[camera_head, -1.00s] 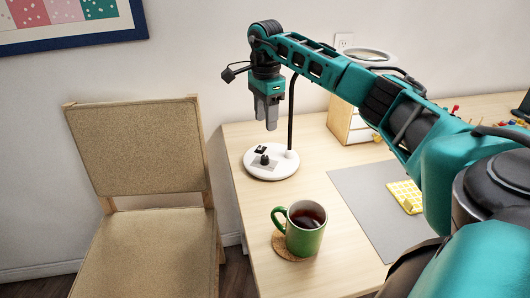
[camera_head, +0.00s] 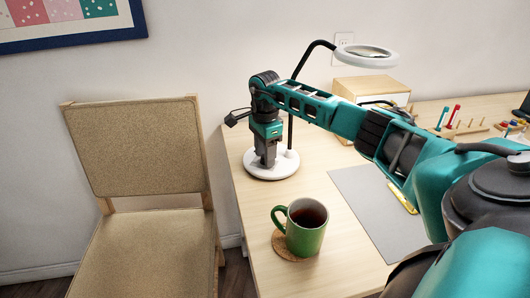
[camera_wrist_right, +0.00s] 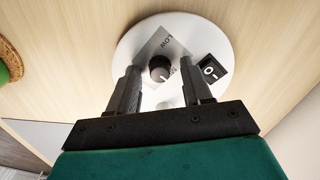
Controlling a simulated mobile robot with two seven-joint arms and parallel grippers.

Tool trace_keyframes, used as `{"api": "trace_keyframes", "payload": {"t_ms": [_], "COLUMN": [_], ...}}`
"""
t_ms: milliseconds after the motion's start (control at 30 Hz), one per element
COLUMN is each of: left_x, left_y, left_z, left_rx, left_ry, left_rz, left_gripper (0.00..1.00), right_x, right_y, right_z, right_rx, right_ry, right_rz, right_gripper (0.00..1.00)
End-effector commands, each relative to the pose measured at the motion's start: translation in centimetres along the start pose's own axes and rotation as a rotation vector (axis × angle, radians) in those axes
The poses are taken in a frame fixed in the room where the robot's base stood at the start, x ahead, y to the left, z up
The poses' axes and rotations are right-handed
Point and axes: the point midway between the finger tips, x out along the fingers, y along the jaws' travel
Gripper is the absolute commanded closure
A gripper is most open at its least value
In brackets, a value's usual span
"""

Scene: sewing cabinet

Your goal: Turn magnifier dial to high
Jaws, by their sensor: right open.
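The magnifier lamp has a round white base (camera_head: 285,170), a black bent neck and a white ring lens (camera_head: 367,53). In the right wrist view, its black dial (camera_wrist_right: 160,68) sits on a grey label plate (camera_wrist_right: 168,44) reading LOW; another marking beside the dial is partly hidden. A black rocker switch (camera_wrist_right: 210,71) is on the same base. My right gripper (camera_head: 266,162) points down over the base, hiding the dial in the head view. Its open fingers (camera_wrist_right: 159,72) lie on either side of the dial; contact is not visible. My left gripper is out of view.
A green mug (camera_head: 305,228) of dark drink stands on a cork coaster (camera_head: 293,246) in front of the lamp. A grey mat (camera_head: 375,205) lies to the right. A wooden box (camera_head: 371,88) and a thread rack stand behind. A chair (camera_head: 140,150) is left of the table.

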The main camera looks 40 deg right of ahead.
Motion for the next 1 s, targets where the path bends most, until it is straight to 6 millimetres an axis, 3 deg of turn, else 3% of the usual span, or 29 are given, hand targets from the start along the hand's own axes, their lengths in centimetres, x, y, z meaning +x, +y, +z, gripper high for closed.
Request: {"api": "trace_keyframes", "payload": {"t_ms": [67,533,1000], "left_x": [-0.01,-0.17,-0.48], "left_y": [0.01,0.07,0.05], "left_z": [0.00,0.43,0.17], "left_rx": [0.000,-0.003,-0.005], "left_ry": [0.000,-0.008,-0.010], "left_rz": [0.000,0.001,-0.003], "left_gripper": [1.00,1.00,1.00], "right_x": [-0.01,-0.04,-0.23], "right_y": [0.00,0.01,0.03], "right_z": [0.00,-0.02,-0.05], "right_rx": [0.000,0.001,0.085], "right_ry": [0.000,0.000,0.001], "right_rz": [0.000,0.001,0.001], "right_gripper": [0.55,1.00,1.00]}}
